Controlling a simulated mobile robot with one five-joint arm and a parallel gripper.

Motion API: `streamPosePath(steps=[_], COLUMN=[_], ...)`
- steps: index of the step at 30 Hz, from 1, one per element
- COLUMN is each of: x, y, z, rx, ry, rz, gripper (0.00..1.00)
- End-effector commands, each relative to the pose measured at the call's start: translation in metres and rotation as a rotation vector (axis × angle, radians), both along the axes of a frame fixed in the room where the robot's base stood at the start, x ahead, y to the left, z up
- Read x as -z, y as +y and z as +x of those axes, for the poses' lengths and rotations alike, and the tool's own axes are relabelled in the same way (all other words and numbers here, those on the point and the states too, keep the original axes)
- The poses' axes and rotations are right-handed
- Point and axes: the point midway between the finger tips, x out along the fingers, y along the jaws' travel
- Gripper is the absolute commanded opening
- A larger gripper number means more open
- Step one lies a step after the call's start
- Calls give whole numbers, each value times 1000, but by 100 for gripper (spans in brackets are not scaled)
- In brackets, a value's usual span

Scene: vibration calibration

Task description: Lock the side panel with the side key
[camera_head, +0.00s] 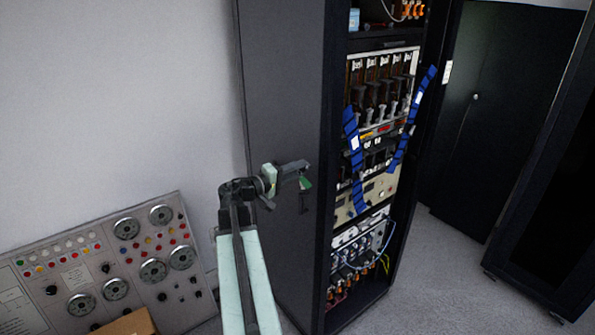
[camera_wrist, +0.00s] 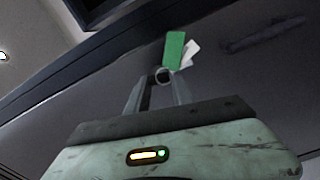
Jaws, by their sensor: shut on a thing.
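The side panel (camera_head: 283,80) is the flat dark grey side of the tall equipment rack. It fills much of the wrist view (camera_wrist: 225,75) as well. My gripper (camera_head: 303,170) is close to the panel, at about its mid height. In the wrist view my gripper (camera_wrist: 161,82) is shut on the side key (camera_wrist: 163,76), whose round end shows between the fingertips. A green tag (camera_wrist: 173,50) and a white tag (camera_wrist: 190,54) hang at the key; the green one also shows in the head view (camera_head: 306,183). The key's tip and any lock hole are hidden.
A dark handle-like shape (camera_head: 303,204) is on the panel just below my gripper; a similar shape (camera_wrist: 262,36) shows in the wrist view. The rack's open front holds instruments and blue straps (camera_head: 354,155). A control panel (camera_head: 110,265) leans at the left wall. Dark cabinets (camera_head: 490,120) stand right.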

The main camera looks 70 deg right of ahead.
Motion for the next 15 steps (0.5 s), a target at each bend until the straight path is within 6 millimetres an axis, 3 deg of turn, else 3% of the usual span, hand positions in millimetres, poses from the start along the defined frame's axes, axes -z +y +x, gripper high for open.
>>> streamPosePath(steps=[15], x=[0], y=[-1], z=[3], rx=[-8], ry=[184], rz=[114], gripper=[0])
